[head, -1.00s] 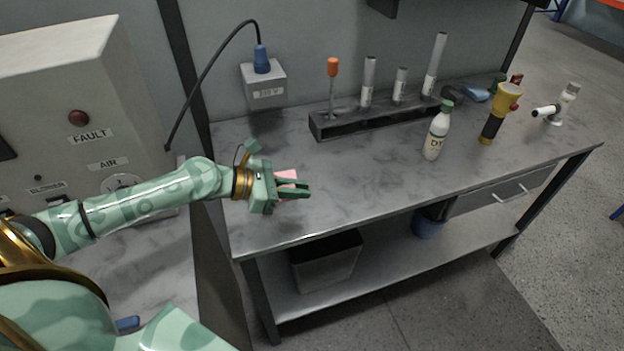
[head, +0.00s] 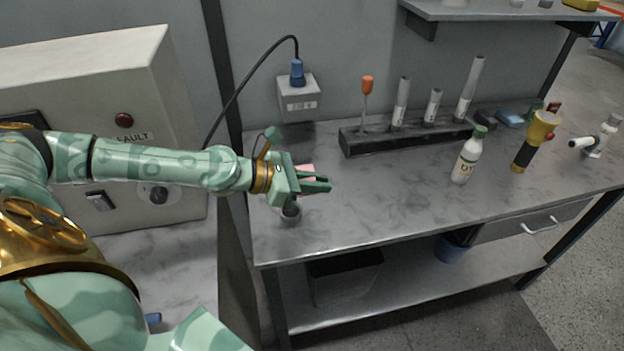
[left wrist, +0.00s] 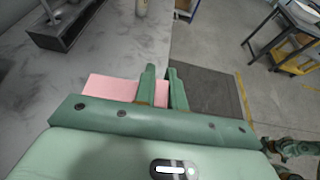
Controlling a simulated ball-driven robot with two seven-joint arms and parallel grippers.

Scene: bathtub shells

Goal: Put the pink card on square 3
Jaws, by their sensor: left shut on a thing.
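The pink card (head: 307,170) shows partly behind the fingers of my left gripper (head: 325,183) in the head view. In the left wrist view the pink card (left wrist: 108,88) sticks out to the left of the fingers of the left gripper (left wrist: 162,74). The left gripper is shut on the card and holds it above the workbench (head: 400,200), near its left end. Part of the card is hidden by the fingers. I cannot make out any numbered square. My right gripper is not in view.
A dark rack (head: 405,138) with tubes and an orange-handled tool is at the back. A white bottle (head: 467,158) and a yellow flashlight (head: 537,138) stand farther right. The front middle of the bench is clear.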

